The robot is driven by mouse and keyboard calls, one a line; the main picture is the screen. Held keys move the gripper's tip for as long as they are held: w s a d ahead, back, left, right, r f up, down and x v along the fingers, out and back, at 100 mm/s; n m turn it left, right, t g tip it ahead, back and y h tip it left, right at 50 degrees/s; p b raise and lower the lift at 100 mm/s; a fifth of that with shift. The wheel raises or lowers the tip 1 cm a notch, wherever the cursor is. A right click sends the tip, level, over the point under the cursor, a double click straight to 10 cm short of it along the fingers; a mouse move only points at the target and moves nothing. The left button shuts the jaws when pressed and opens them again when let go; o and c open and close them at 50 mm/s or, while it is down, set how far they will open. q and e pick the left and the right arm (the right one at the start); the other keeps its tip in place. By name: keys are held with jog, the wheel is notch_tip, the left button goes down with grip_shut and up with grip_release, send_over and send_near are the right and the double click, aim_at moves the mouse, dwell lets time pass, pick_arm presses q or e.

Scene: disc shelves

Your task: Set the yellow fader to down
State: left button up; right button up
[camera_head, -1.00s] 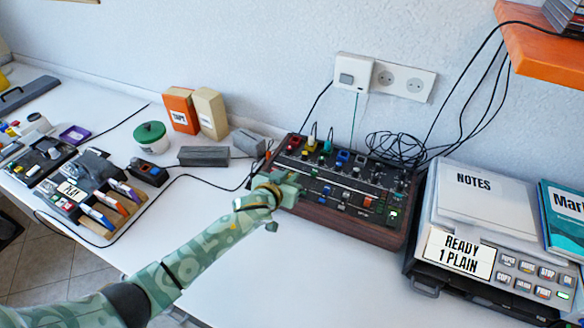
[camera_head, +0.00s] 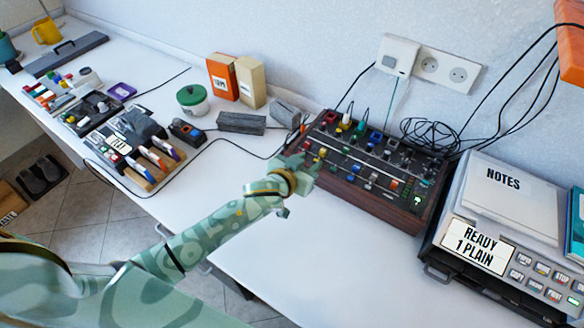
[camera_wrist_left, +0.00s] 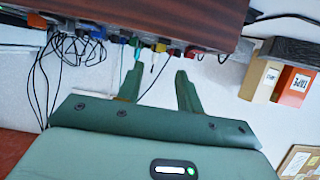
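The mixer (camera_head: 428,188) is a dark panel in a wooden case with rows of coloured knobs and fader caps. A small yellow cap (camera_head: 322,153) shows near its left front part, just beyond my left gripper; I take it as the yellow fader, but its slot position is too small to tell. My left gripper (camera_head: 312,170) is at the mixer's left front edge and partly hides the panel there. In the left wrist view its fingers (camera_wrist_left: 157,77) stand apart with nothing between them, and the mixer's wooden side (camera_wrist_left: 140,18) is above. My right gripper is not in view.
A grey device with a notes pad (camera_head: 510,200) stands right of the mixer. Loose black cables (camera_head: 430,132) lie behind it. Grey blocks (camera_head: 242,123), a green-lidded pot (camera_head: 192,98) and boxes (camera_head: 222,76) stand to the left. The white table in front is clear.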

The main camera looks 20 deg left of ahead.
pick_arm(q)
jog(key=p+v, duration=0.2)
jog(key=v, duration=0.6)
jog(key=shift+s, duration=0.1)
